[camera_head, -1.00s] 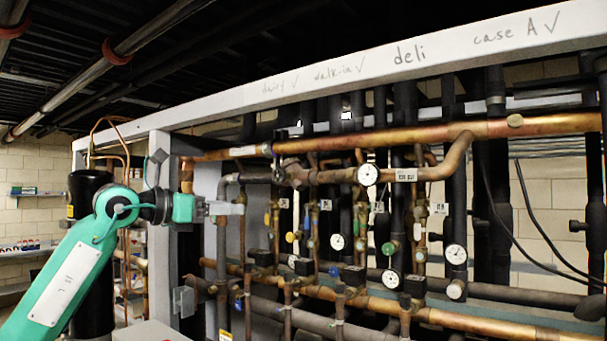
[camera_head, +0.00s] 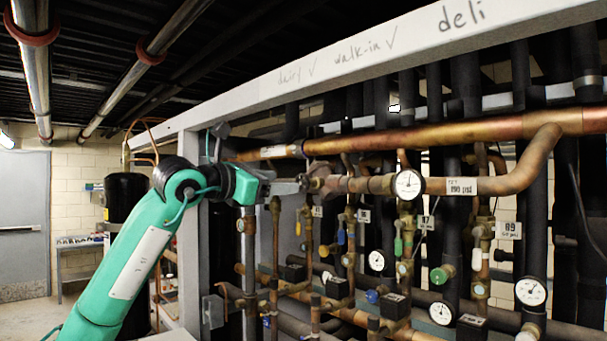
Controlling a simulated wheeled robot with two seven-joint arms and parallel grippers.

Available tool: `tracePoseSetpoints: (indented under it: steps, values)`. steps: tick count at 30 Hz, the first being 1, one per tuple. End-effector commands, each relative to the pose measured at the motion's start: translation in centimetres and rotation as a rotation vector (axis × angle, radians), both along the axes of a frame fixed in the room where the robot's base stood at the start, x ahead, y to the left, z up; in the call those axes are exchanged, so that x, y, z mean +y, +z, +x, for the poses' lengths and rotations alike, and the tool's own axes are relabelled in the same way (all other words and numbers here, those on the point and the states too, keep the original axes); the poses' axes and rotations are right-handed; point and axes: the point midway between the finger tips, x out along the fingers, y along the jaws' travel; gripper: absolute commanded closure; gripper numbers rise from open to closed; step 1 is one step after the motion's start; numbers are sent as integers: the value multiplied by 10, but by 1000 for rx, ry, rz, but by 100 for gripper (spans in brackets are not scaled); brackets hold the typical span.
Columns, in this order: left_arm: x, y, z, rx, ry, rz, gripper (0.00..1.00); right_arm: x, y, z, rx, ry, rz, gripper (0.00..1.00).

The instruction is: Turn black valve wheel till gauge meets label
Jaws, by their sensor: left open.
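My left gripper (camera_head: 292,187) reaches in from the left and is open. Its fingertips are at the left end of the upper copper-brown pipe, against or just in front of the valve (camera_head: 319,180) there. The black wheel is mostly hidden by the fingertips, and I cannot tell whether they touch it. A round white gauge (camera_head: 408,184) sits on the same pipe to the right. Its needle is too small to read surely. A white label (camera_head: 462,187) ending in "psi" is on the pipe just right of the gauge. My right gripper is not in view.
A white beam (camera_head: 330,62) with handwriting crosses above, and a grey post (camera_head: 190,240) stands behind my left arm. Below are several pipes, small valves and other gauges (camera_head: 530,291). Open floor and a grey door (camera_head: 22,225) show at the far left.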

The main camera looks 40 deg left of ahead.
Motion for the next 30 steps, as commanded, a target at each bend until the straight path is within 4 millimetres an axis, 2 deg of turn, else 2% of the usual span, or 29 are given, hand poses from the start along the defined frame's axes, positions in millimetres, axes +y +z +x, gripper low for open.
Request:
tracePoseSetpoints:
  steps: [1, 3, 9, 15, 23, 24, 26, 30]
  values:
    - [-1, 5, 13, 4, -2, -2, 41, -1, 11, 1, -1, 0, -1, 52]
    - [-3, 4, 27, 3, -2, -1, 41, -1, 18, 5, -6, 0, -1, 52]
    - [-5, 3, 59, 2, -2, -1, 41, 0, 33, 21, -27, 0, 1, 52]
    - [-6, 1, 73, 1, 0, 0, 41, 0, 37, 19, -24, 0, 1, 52]
    - [-6, 0, 74, 0, 0, 0, 41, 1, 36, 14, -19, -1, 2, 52]
    - [-6, 0, 74, 0, 0, 0, 43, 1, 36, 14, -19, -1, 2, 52]
    - [-6, 0, 74, 0, 0, 0, 54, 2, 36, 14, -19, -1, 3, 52]
    - [-6, 0, 74, 0, 0, 0, 82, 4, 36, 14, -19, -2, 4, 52]
